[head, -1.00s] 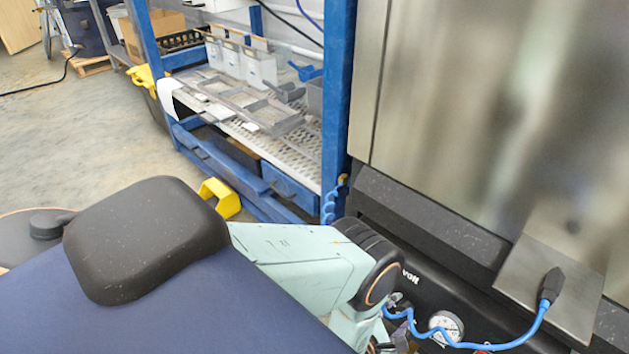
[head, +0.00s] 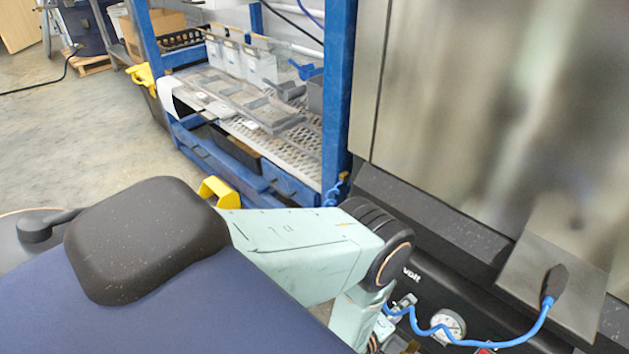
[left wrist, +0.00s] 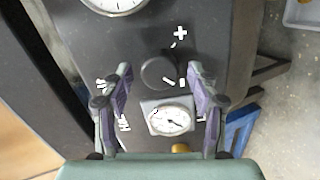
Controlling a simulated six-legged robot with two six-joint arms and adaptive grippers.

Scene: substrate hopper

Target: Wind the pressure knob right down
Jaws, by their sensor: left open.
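The pressure knob (left wrist: 158,72) is a round black knob on a dark panel in the left wrist view, with a white plus mark above it and a minus mark at its lower right. My left gripper (left wrist: 160,78) is open, one finger to each side of the knob in the picture, with gaps between. I cannot tell whether the fingertips reach the knob's depth. A white dial gauge (left wrist: 170,118) sits just below the knob. In the head view, the knob and the left gripper's fingers are not visible. My right gripper is not in view.
In the head view, a pressure gauge (head: 447,325) and a blue cable (head: 505,343) lie on the black machine front under a steel cabinet (head: 470,110). A blue rack (head: 335,110) with trays stands behind. A second gauge (left wrist: 118,3) is at the top of the wrist view.

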